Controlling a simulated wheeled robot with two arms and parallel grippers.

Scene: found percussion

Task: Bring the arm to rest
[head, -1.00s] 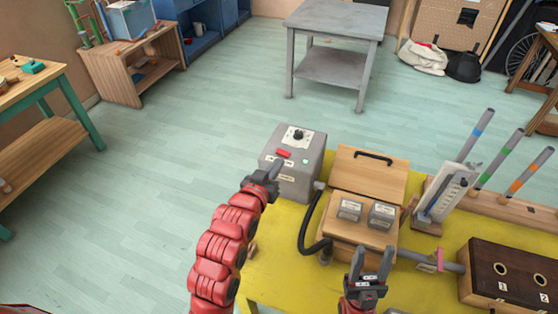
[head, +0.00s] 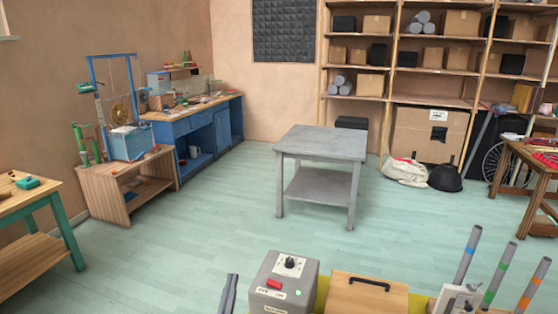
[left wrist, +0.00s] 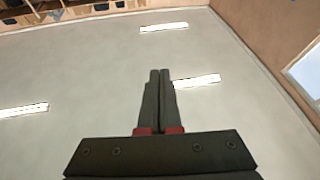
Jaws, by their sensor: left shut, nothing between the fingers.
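My left gripper (head: 229,292) shows at the bottom edge of the head view, left of the grey control box, with only its dark finger end in sight. In the left wrist view its two dark fingers (left wrist: 160,74) are closed together with nothing between them. They stand against the ceiling (left wrist: 90,75) and its bright light strips, so the gripper points upward. The rest of my left arm is below the head view. My right gripper is out of view.
The grey box (head: 283,282) with a dial and red switch stands beside a wooden box (head: 365,296) and several coloured-band tubes (head: 498,276). A grey table (head: 320,143) stands beyond. The floor (head: 200,235) between is clear.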

